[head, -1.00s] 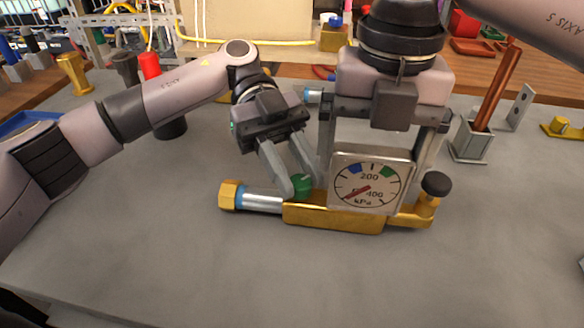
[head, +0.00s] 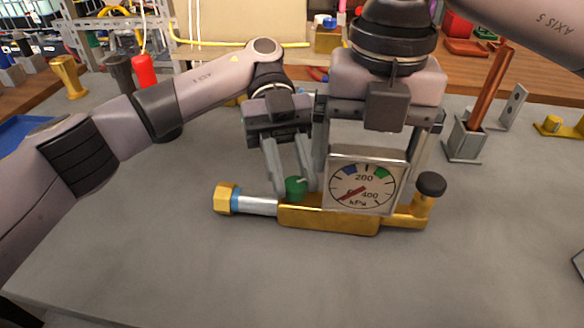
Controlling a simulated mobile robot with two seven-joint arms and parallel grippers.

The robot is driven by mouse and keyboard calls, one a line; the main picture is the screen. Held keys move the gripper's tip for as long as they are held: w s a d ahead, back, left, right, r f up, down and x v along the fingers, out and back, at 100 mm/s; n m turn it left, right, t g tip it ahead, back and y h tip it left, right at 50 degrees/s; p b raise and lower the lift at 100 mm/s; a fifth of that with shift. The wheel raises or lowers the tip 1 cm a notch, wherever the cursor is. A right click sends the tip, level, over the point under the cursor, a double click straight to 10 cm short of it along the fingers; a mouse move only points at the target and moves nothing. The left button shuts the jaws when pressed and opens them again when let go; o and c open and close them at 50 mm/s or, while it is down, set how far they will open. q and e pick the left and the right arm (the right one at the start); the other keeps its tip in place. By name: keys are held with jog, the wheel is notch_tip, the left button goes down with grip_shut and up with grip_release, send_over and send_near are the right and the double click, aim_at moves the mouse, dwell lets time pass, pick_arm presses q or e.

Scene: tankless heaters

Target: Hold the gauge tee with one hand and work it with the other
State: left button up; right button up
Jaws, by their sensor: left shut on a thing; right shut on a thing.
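The gauge tee (head: 330,218) is a brass body lying on the grey table. It has a square dial marked kPa (head: 364,186), a green knob (head: 295,188), a brass hex nut (head: 226,198) at its left end and a black cap (head: 431,184) at its right end. The dial's red needle points to the lower left. My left gripper (head: 291,185) is shut on the green knob from above. My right gripper (head: 366,150) reaches down behind the dial and is shut on the tee; its fingertips are partly hidden by the dial.
A grey holder (head: 464,143) with a copper tube (head: 494,88) stands to the right. A brass fitting (head: 560,126) lies at the far right. A red cylinder (head: 143,70) and a brass piece (head: 69,76) stand at the back left. The table in front is clear.

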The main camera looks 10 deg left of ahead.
pick_arm(q)
jog(key=o, duration=1.1)
jog(key=shift+c, duration=0.2)
jog(key=n+t+h, duration=0.1)
jog(key=n, duration=0.1)
jog(key=n+t+h, duration=0.1)
jog(key=t+h, duration=0.1)
jog(key=n+t+h, duration=0.1)
jog(key=n+h, duration=0.1)
jog(key=shift+s+a+n, duration=0.2)
jog(key=shift+a+n, duration=0.1)
jog(key=shift+a, duration=0.05)
jog(key=n+t+h, duration=0.1)
jog(key=n+t, duration=0.1)
jog(key=n+t+h, duration=0.1)
jog(key=t, duration=0.1)
jog(key=s+n+t, duration=0.1)
jog(key=n+t, duration=0.1)
jog(key=shift+a+n+h, duration=0.15)
jog(key=shift+n+h, duration=0.15)
jog(key=shift+h, duration=0.1)
jog(key=v, duration=1.2)
jog(key=shift+w, duration=0.2)
